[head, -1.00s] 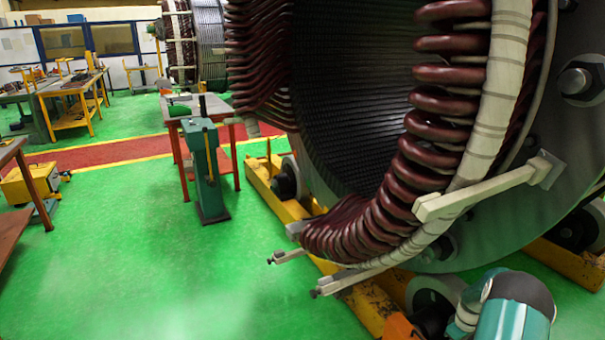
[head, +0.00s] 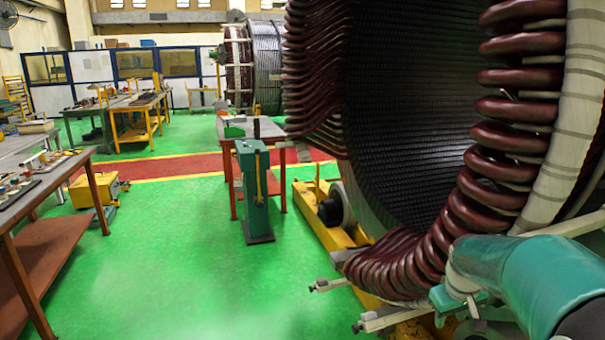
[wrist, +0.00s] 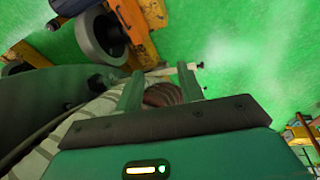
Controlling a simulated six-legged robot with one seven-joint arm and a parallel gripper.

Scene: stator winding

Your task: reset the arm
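My arm (head: 535,285) is teal and reaches in from the lower right of the head view, in front of the stator's lower rim. In the wrist view my gripper (wrist: 160,82) shows two green fingers standing apart, with nothing held between them. The large stator (head: 410,110) has maroon end coils (head: 505,140) and a pale wrapped ring (head: 575,110). A bit of maroon coil (wrist: 165,94) shows behind the gap between the fingers; whether they touch it, I cannot tell.
A green pedestal (head: 255,190) stands by a red-legged table (head: 225,165). A workbench with parts (head: 45,180) is at the left. A yellow roller frame (head: 320,220) is under the stator. The green floor (head: 180,270) between is clear.

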